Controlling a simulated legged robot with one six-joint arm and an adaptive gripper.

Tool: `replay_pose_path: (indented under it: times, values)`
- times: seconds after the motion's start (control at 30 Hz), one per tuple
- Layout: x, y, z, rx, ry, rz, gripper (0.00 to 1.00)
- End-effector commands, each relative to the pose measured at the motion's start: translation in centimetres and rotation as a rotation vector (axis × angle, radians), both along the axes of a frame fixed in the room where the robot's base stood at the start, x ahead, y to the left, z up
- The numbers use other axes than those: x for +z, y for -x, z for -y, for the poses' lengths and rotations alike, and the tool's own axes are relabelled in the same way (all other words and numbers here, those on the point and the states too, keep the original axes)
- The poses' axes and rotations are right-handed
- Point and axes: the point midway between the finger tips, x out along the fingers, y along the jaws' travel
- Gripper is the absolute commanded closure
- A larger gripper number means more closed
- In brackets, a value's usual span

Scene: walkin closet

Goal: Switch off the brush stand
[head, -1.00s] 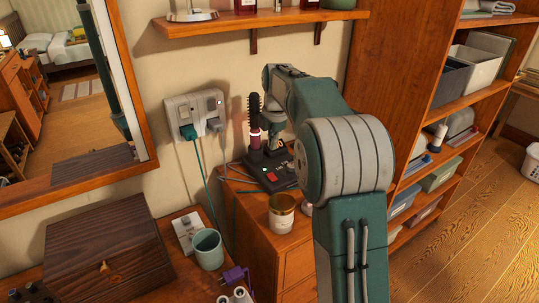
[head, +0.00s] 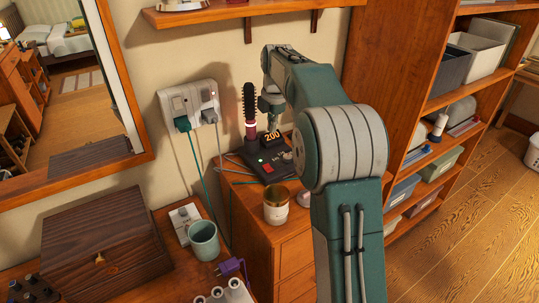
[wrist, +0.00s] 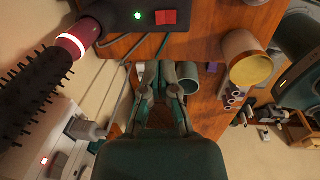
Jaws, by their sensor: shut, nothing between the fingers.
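The brush stand (head: 255,161) is a dark box on the wooden cabinet, with a round hot brush (head: 250,104) upright in it. Its orange display reads 200 and a green light is lit. In the wrist view the stand (wrist: 190,14) is at the top, with the green light (wrist: 137,15) beside a red rocker switch (wrist: 166,17). The brush (wrist: 38,90) shows a glowing ring there. My gripper (wrist: 160,68) is shut and empty, its fingertips below the switch in that picture and apart from it. In the head view my wrist hangs behind the brush's right side.
A wall outlet (head: 190,98) with plugs and cords is left of the stand. A jar (head: 276,205) stands in front, near a teal cup (head: 204,240) and wooden box (head: 104,248). A shelf (head: 215,17) is above, and a bookcase (head: 425,150) stands right.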

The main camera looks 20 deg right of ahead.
Motion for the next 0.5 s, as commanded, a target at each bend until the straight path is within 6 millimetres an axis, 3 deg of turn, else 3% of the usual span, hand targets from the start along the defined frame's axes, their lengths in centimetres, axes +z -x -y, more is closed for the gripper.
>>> replay_pose_path:
  times: [0.17, 0.5]
  values:
    - [-1.8, -0.2, -0.3, 0.002, 0.000, -0.003, 1.00]
    - [-8.2, -0.9, -0.3, 0.001, -0.001, -0.004, 1.00]
